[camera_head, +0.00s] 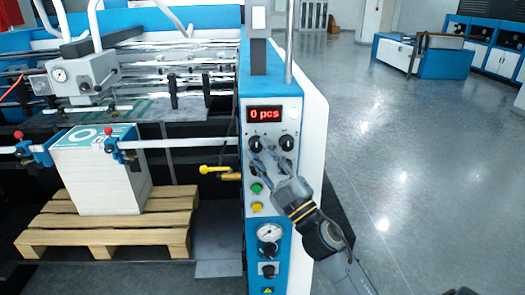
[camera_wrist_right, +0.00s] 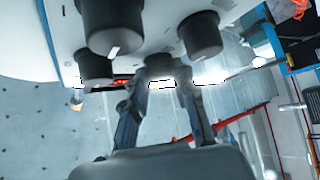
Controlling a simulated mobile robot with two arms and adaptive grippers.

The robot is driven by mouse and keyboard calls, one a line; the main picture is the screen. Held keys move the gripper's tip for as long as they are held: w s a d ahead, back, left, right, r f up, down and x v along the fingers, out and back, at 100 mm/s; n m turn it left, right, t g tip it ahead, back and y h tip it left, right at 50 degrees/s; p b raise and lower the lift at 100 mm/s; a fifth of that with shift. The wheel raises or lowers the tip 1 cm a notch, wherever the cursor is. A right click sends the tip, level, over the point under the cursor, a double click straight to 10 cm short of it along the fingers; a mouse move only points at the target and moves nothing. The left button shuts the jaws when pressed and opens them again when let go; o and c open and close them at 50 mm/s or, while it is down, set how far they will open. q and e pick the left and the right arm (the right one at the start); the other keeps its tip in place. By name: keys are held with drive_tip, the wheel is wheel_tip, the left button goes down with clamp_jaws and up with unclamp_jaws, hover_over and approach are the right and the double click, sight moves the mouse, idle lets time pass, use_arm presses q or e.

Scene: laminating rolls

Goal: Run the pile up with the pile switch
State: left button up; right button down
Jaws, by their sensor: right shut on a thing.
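The pile (camera_head: 95,180) is a white block of stacked sheets with a green-and-white top, standing on a wooden pallet (camera_head: 65,243) under the feeder. The control panel (camera_head: 245,170) is right of it, with black knobs and a red display reading "0 pcs". My right gripper (camera_head: 267,156) reaches up to the panel from the lower right. In the right wrist view its two fingers (camera_wrist_right: 163,88) close around a small black knob (camera_wrist_right: 160,66) on the panel. I cannot read any label for the pile switch. My left gripper is not in view.
Other black knobs (camera_wrist_right: 112,25) stand close by the held one. A green button (camera_head: 256,188), a yellow button (camera_head: 257,206) and a gauge (camera_head: 269,232) sit lower on the panel. A yellow lever (camera_head: 213,169) sticks out left. The floor to the right is open.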

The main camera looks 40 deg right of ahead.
drive_tip(key=c, duration=1.1)
unclamp_jaws()
drive_tip(key=shift+o, duration=0.2)
drive_tip(key=shift+s+f, duration=0.15)
drive_tip(key=v, duration=1.1)
drive_tip(key=shift+s, duration=0.25)
drive_tip(key=shift+d+f, duration=0.1)
drive_tip(key=shift+f, duration=0.05)
